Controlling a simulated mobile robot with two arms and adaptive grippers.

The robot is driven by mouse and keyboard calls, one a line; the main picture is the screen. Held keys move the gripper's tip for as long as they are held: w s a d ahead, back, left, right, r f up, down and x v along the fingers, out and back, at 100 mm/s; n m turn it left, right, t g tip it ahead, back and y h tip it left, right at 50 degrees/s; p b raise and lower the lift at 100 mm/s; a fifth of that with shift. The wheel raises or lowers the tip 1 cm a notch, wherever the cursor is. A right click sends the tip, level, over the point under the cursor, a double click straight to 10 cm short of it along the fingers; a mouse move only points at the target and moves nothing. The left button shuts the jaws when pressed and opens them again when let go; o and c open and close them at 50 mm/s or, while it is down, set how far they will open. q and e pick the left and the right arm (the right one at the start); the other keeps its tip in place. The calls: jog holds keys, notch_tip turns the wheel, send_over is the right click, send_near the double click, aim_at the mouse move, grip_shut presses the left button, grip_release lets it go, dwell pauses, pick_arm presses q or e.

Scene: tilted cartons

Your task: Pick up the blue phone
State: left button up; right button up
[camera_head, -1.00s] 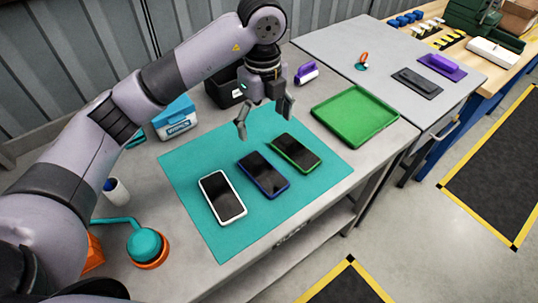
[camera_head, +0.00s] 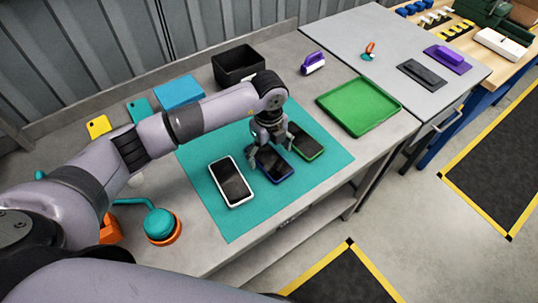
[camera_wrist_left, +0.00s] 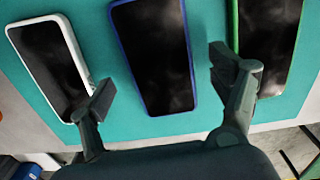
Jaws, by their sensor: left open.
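The blue phone (camera_head: 278,170), dark-screened with a blue rim, lies flat on the teal mat (camera_head: 232,223), between a white-rimmed phone (camera_head: 232,182) and a green-rimmed phone (camera_head: 309,148). My left gripper (camera_head: 270,157) is open and low over the blue phone, hiding part of it. In the left wrist view, the blue phone (camera_wrist_left: 157,55) lies between the two spread fingers of the gripper (camera_wrist_left: 165,84). The left finger overlaps the white phone's edge, and the right finger reaches close to the green phone. I cannot tell whether the fingers touch the mat.
A green tray (camera_head: 357,106) lies right of the mat. A black bin (camera_head: 237,66), a blue box (camera_head: 179,93) and a purple-and-white object (camera_head: 313,62) stand behind. A teal-and-orange round object (camera_head: 161,227) sits at the front left.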

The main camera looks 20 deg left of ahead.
pick_arm(q)
jog(key=shift+f, duration=0.75)
jog(key=c, duration=1.4)
jog(key=shift+r, duration=0.1)
